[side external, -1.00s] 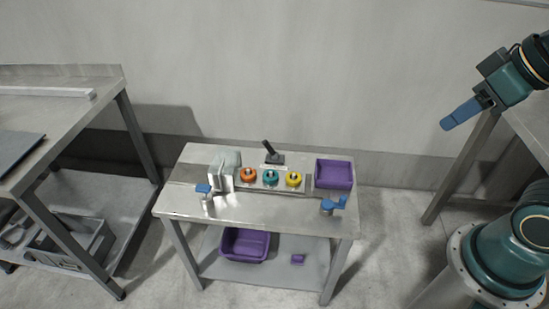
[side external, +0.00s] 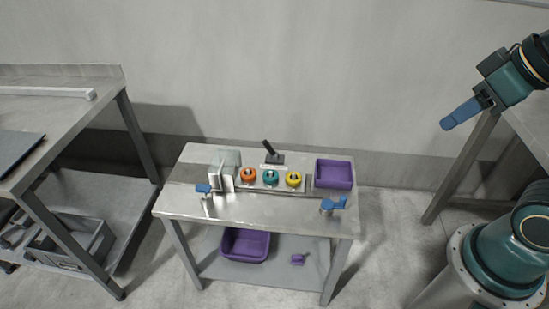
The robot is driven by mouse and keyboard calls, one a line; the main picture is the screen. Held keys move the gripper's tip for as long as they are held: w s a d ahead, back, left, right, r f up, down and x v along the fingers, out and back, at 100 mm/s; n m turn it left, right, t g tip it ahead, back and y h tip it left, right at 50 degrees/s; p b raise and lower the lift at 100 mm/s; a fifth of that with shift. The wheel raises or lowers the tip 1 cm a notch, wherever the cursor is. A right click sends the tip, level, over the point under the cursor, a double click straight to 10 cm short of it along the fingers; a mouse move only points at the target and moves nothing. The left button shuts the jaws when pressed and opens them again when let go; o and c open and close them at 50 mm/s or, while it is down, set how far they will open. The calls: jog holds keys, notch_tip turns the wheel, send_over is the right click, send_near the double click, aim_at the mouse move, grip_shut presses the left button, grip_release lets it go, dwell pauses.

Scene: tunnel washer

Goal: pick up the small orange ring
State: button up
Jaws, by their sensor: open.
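The small orange ring (side external: 248,176) sits on a pale plate on the small metal table, around a dark centre. It is the leftmost of three coloured rings, beside the teal ring (side external: 271,177). My gripper (side external: 447,124) is at the upper right, far from the ring and above it, with blue fingers pointing down and left. It is open and holds nothing that I can see.
The yellow ring (side external: 293,179) is right of the teal one. A pale block (side external: 224,171) stands close left of the orange ring. A black lever (side external: 271,152) rises behind. A purple bin (side external: 335,174) is at right. Blue-handled fittings (side external: 203,190) (side external: 334,205) stand near the front.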

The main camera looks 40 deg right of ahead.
jog(key=o, duration=0.7)
jog(key=shift+c, duration=0.2)
jog(key=shift+w, duration=0.1)
jog(key=w+a+f+n+g+y, duration=0.1)
jog(key=w+a+f+n, duration=0.1)
jog(key=w, duration=1)
jog(key=w+a+f+n, duration=0.2)
jog(key=w, duration=1.1)
jog(key=w+a+f+n, duration=0.1)
jog(key=w+f, duration=0.4)
jog(key=f, duration=0.3)
jog(key=w+a+f+n+y, duration=0.1)
jog(key=w+a+f, duration=0.1)
jog(key=w+f, duration=0.4)
jog(key=w+a+f+g, duration=0.1)
jog(key=w+f, duration=0.4)
jog(key=f, duration=0.7)
jog(key=shift+w+a+f+n, duration=0.2)
jog(key=shift+a+n, duration=0.15)
jog(key=shift+n, duration=0.05)
